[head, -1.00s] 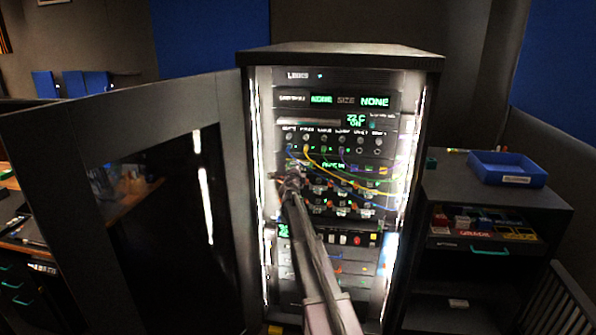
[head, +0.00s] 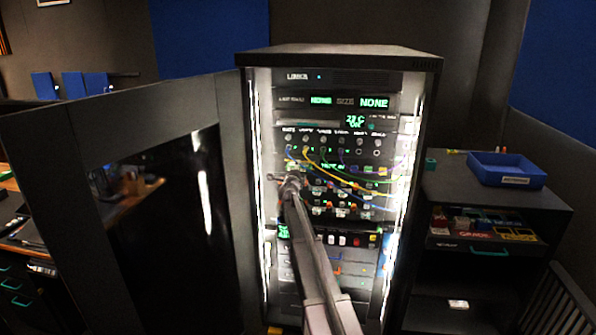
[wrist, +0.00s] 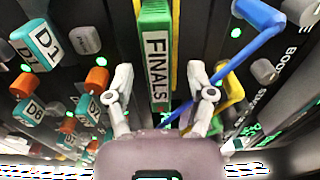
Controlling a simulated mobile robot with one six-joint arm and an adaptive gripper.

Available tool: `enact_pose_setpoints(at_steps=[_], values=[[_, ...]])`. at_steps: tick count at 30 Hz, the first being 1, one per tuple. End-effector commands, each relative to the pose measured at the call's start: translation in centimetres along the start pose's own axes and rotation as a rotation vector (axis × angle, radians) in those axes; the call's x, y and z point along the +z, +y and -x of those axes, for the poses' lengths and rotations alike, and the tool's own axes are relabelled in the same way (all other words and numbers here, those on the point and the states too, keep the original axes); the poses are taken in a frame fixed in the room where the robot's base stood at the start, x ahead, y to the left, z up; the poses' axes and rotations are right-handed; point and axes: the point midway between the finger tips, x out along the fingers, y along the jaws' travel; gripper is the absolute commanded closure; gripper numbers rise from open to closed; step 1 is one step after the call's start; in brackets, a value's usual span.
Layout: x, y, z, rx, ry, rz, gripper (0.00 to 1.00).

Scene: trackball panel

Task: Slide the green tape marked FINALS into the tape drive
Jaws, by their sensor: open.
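The green tape (wrist: 156,45) marked FINALS shows in the wrist view, its white label facing me. It lies between the two spread fingers of my gripper (wrist: 159,82), with a gap on each side. The gripper is open and holds nothing. In the head view my gripper (head: 285,182) is at the left part of the lit rack (head: 345,77); the tape cannot be made out there.
Orange knobs and teal tags such as D1 (wrist: 42,40) crowd the left of the wrist view. A blue plug (wrist: 258,14) with its cable and a yellow cable (wrist: 229,85) are close on the right. The open rack door (head: 70,125) stands left; a blue tray (head: 507,168) is right.

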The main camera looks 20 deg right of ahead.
Motion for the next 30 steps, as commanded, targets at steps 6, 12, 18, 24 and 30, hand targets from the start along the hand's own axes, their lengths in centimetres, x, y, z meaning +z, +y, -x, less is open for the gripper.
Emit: enact_pose_setpoints(at_steps=[6,12,18,24,30], values=[[-0.1,0.0,2.3,0.001,0.0,0.0,0.3],[-0.1,-0.1,5.0,0.001,0.0,0.0,0.3],[-0.1,-0.1,6.7,0.002,0.0,0.0,0.3],[-0.1,-0.1,7.1,0.002,0.0,0.0,0.3],[-0.1,-0.1,7.1,0.002,0.0,0.0,0.3]])
